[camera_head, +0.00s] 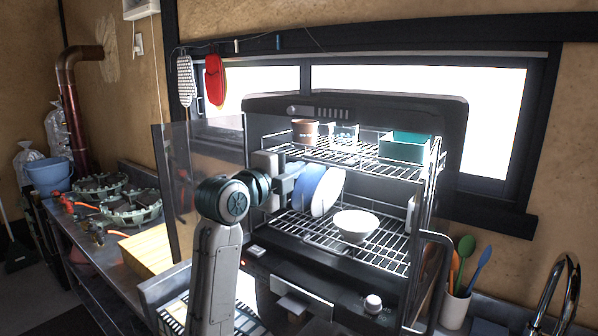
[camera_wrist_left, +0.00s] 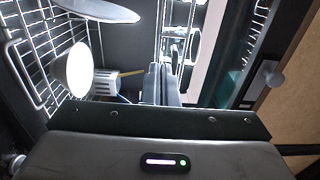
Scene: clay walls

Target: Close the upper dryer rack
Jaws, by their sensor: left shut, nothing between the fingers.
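The dish dryer (camera_head: 450,115) stands open on the counter below the window. Its upper rack (camera_head: 345,158) is a wire shelf holding a brown cup (camera_head: 304,132), clear glasses (camera_head: 344,134) and a teal box (camera_head: 404,147). My left gripper (camera_head: 297,170) is shut and empty, just below the left part of the upper rack's front edge; I cannot tell whether it touches. In the left wrist view its closed fingers (camera_wrist_left: 161,85) point into the dryer. My right gripper is not in view.
The lower rack (camera_head: 380,245) holds a blue plate (camera_head: 308,186), a white plate (camera_head: 328,191) and a white bowl (camera_head: 356,225). A clear panel (camera_head: 205,165) stands at the dryer's left. A utensil cup (camera_head: 454,308) stands at the right, near the faucet (camera_head: 563,285).

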